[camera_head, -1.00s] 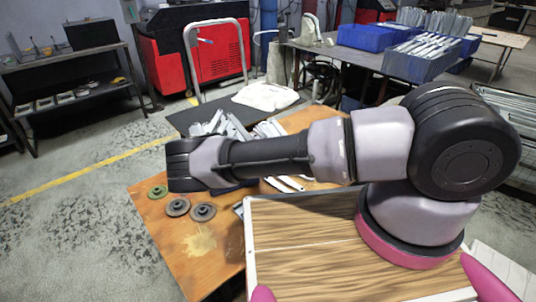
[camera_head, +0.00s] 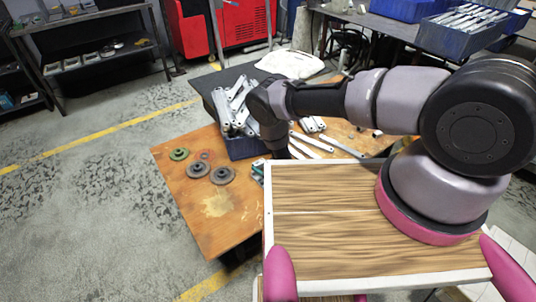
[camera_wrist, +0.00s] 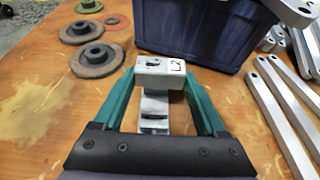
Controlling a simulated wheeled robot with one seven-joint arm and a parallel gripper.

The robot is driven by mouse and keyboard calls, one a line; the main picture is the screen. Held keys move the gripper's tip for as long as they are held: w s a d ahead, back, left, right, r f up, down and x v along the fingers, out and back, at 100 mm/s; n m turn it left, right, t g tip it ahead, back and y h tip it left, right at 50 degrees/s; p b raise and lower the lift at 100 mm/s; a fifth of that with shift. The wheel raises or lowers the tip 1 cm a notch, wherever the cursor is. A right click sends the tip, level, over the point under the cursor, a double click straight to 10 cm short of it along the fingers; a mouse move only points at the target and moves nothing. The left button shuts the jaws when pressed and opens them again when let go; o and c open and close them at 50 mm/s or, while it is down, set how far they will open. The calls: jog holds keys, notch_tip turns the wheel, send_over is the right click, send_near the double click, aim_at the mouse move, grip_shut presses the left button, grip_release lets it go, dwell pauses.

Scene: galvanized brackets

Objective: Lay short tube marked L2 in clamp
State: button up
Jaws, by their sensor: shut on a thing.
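The short tube marked L2 (camera_wrist: 165,66) is a pale grey metal piece with dark lettering on its end. In the wrist view it sits between the green fingers of my gripper (camera_wrist: 158,82), which is shut on it. Another grey metal part (camera_wrist: 153,112) shows below it between the fingers; I cannot tell whether it is the clamp or part of the tube. In the head view my wrist points down at the table's near edge, and only a bit of green finger (camera_head: 257,169) shows; the tube is hidden there.
A dark blue bin (camera_wrist: 195,30) with metal brackets stands just beyond the tube. Long flat bars (camera_wrist: 285,110) lie to the right. Round grey discs (camera_head: 222,175) and a green disc (camera_head: 179,154) lie on the left of the orange table (camera_head: 230,225), whose near left part is clear.

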jog(key=shift+s+f, duration=0.25)
jog(key=shift+f, duration=3.15)
jog(key=shift+f, duration=0.1)
jog(key=o, duration=1.5)
jog(key=v, duration=1)
jog(key=shift+s+d, duration=0.2)
jog(key=shift+d, duration=0.05)
